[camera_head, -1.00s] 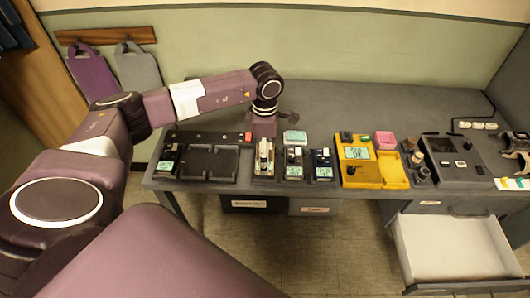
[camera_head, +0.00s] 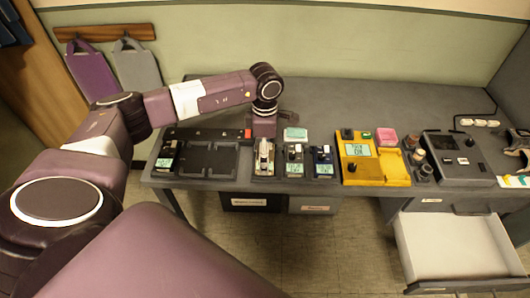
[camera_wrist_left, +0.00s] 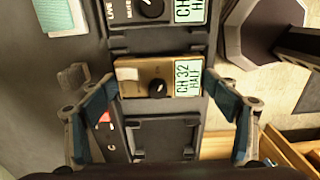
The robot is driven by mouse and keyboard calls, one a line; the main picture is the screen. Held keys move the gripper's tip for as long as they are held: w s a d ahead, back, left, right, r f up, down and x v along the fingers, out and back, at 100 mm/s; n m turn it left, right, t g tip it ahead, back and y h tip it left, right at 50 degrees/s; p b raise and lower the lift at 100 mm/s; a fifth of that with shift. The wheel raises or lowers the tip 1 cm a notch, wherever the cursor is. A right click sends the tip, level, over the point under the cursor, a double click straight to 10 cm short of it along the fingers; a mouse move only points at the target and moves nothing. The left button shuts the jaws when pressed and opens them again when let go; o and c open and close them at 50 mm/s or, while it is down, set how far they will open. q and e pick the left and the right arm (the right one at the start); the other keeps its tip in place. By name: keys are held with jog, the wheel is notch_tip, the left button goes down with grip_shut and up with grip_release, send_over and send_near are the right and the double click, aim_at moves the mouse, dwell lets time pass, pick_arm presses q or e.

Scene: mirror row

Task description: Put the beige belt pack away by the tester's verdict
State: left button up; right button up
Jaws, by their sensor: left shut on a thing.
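My right gripper is not in view.
A grey pack (camera_head: 294,160) and a blue pack (camera_head: 322,161) stand close right of the beige one. The dock (camera_head: 207,178) at left holds a dark pack and bare bays. An open white drawer (camera_head: 455,247) is at lower right. Two labelled bins (camera_head: 249,202) (camera_head: 315,207) stand below.

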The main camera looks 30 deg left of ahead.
pick_arm(q)
jog(key=shift+f, duration=0.15)
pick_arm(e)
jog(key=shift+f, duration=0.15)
pick_arm(q)
jog(key=o, duration=1.3)
notch_tip(320, 180, up, 12)
jog(key=shift+r, duration=0.1)
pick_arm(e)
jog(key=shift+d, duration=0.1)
